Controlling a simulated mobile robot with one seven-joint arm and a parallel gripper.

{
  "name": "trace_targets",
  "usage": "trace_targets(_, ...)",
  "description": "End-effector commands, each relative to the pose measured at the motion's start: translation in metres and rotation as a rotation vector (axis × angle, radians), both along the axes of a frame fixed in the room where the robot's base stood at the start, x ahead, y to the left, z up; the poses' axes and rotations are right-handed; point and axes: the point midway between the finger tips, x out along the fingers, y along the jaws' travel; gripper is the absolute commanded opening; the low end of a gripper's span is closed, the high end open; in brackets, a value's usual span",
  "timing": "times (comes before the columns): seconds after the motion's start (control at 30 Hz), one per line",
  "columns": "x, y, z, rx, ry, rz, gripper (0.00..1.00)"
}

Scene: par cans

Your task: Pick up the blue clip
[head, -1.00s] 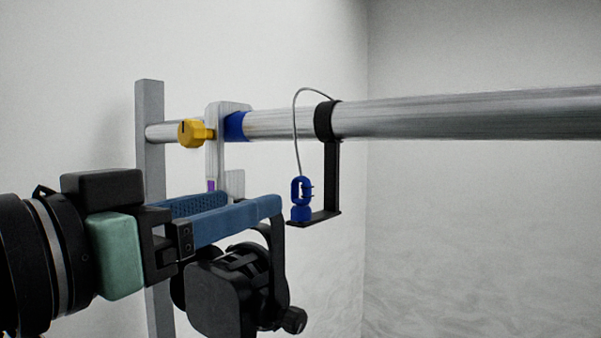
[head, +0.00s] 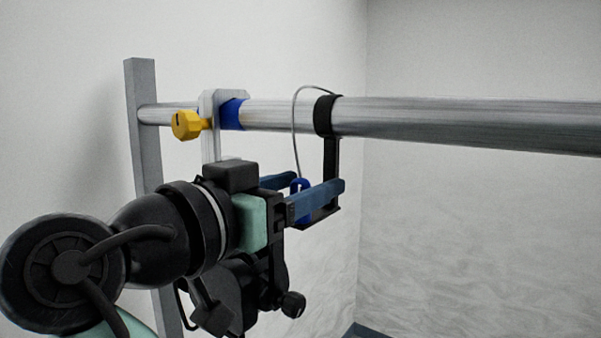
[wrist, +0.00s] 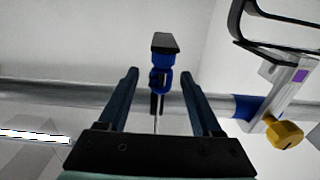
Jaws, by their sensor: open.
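The blue clip (head: 300,186) sits on the small black bracket (head: 331,160) hanging from the metal bar. A thin cable loops from the bracket's top collar to the clip. My gripper (head: 318,182) is open, its two blue fingers reaching to either side of the clip. One finger partly hides the clip in the head view. In the wrist view, the clip (wrist: 160,80) lies between the fingertips of my gripper (wrist: 160,73), with gaps on both sides. I see no finger touching it.
The metal bar (head: 430,122) runs across just above my gripper. A clamp (head: 208,130) with a yellow knob (head: 187,125) and a blue band (head: 232,114) on the bar are close by. A black lamp (head: 245,290) hangs below my gripper. The right side is clear.

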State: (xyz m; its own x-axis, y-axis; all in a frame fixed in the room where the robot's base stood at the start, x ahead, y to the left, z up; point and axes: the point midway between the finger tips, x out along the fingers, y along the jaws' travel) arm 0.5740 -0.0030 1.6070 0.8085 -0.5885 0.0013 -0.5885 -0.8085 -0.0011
Motion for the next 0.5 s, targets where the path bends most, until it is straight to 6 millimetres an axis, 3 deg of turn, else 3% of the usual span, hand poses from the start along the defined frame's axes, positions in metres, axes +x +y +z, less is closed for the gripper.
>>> trace_targets(0.2, 0.02, -0.016, 0.003, 0.0, 0.003, -0.001, 0.66)
trace_targets(0.47, 0.023, -0.017, 0.001, 0.0, 0.002, 0.001, 0.66)
trace_targets(0.5, 0.023, -0.017, 0.001, 0.0, 0.002, 0.001, 0.63)
